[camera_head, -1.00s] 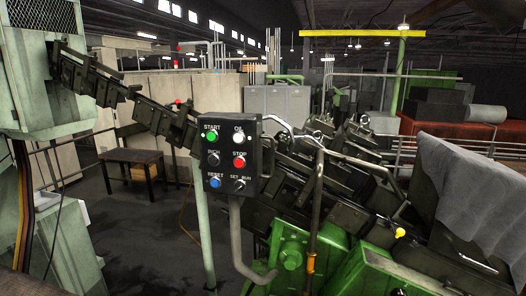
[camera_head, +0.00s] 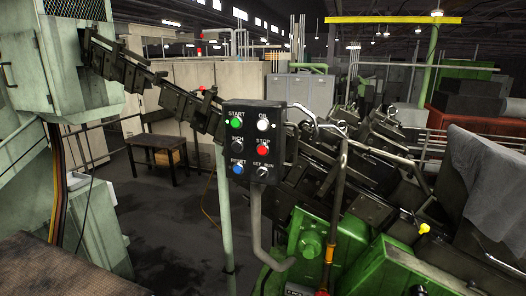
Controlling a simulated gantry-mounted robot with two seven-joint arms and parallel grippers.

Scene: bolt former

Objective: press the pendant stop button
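The pendant (camera_head: 252,133) is a dark box on a grey post, near the middle of the head view. Its red stop button (camera_head: 262,150) sits on the right side of the face, under the label STOP. A green start button (camera_head: 236,123) is at upper left, a white button (camera_head: 263,125) at upper right, and a blue reset button (camera_head: 238,169) at lower left. Black knobs marked INCH and SET RUN are also on the face. Nothing covers the buttons. Neither of my grippers is in view.
A green machine (camera_head: 310,243) with dark metal parts stands right behind the pendant. A bent metal rail (camera_head: 340,175) rises close to its right side. A pale green cabinet (camera_head: 75,60) and a small table (camera_head: 157,153) are at left. Dark open floor (camera_head: 170,235) lies left of the post.

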